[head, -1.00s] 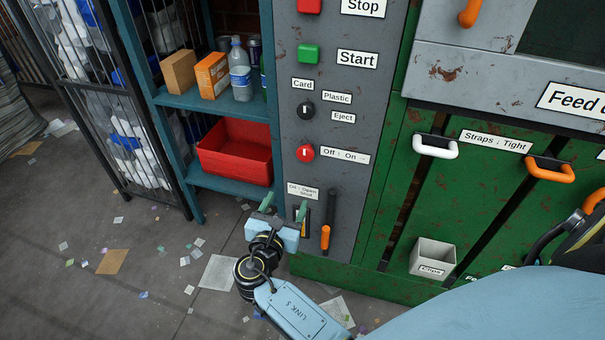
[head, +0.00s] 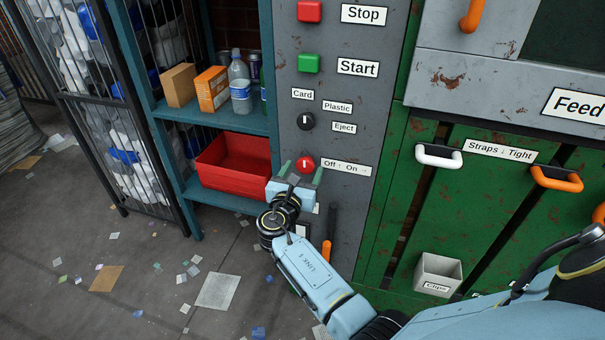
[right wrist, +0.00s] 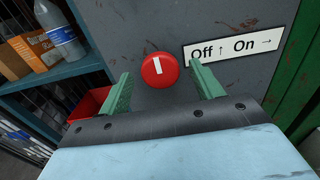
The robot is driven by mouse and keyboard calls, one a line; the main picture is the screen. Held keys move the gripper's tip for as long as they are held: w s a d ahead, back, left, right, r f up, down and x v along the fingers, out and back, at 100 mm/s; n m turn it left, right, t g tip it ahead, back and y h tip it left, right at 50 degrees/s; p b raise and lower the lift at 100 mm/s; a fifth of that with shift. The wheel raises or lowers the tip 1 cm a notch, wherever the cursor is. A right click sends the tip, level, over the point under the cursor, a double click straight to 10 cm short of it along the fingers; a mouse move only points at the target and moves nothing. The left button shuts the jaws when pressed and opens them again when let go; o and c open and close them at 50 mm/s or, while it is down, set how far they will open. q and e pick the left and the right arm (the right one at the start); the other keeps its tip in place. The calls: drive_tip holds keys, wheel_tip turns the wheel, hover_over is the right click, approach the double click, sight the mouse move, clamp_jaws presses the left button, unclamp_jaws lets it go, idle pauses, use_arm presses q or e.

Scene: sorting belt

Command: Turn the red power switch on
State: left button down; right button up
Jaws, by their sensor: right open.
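The red power switch (head: 304,164) is a round knob on the grey control panel, left of a label (head: 346,168) reading "Off ↑ On →". In the right wrist view the red knob (right wrist: 160,70) shows a white mark that points nearly straight up, leaning slightly left. My right gripper (head: 303,172) is at the panel just below and in front of the knob. Its two green fingers (right wrist: 161,82) are apart, one on each side of the knob, with nothing between them gripped. Whether the fingertips reach the panel cannot be told. My left gripper is not in view.
Above on the panel are a black selector knob (head: 305,121), a green Start button (head: 309,63) and a red Stop button (head: 309,12). An orange-handled lever (head: 326,250) is below right. A shelf with a red bin (head: 233,160) stands left.

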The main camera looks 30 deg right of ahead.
drive_tip(key=shift+d, duration=0.15)
drive_tip(key=shift+c, duration=0.5)
drive_tip(key=c, duration=0.9)
